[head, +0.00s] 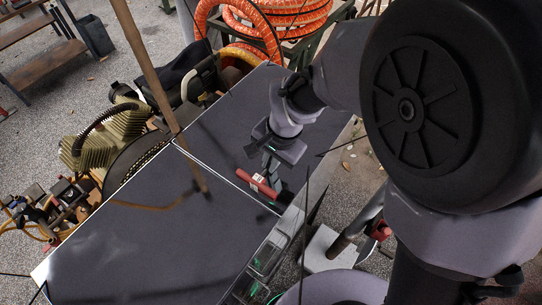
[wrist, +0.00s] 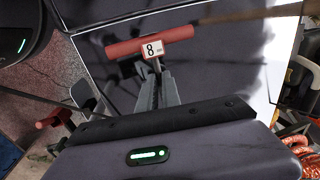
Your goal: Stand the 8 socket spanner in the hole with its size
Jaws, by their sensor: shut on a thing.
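The 8 socket spanner has a red T-handle (head: 262,186) with a white size label. In the wrist view its handle (wrist: 178,37) lies across the top of the picture, slightly tilted, and the label reads 8. My gripper (head: 270,168) is over the dark cart top and is shut on the spanner. In the wrist view the gripper fingers (wrist: 157,76) close just under the middle of the handle. The spanner's shank and socket end are mostly hidden by the fingers. I cannot make out a hole marked with its size in either view.
The dark flat top (head: 150,245) is mostly clear. A clear tray (head: 266,252) with green bits lies along its right edge. A brown pole (head: 148,70) stands across the head view. Orange hose coils (head: 285,15) and a compressor (head: 110,135) lie beyond. Another red-handled thing (wrist: 53,117) shows at left.

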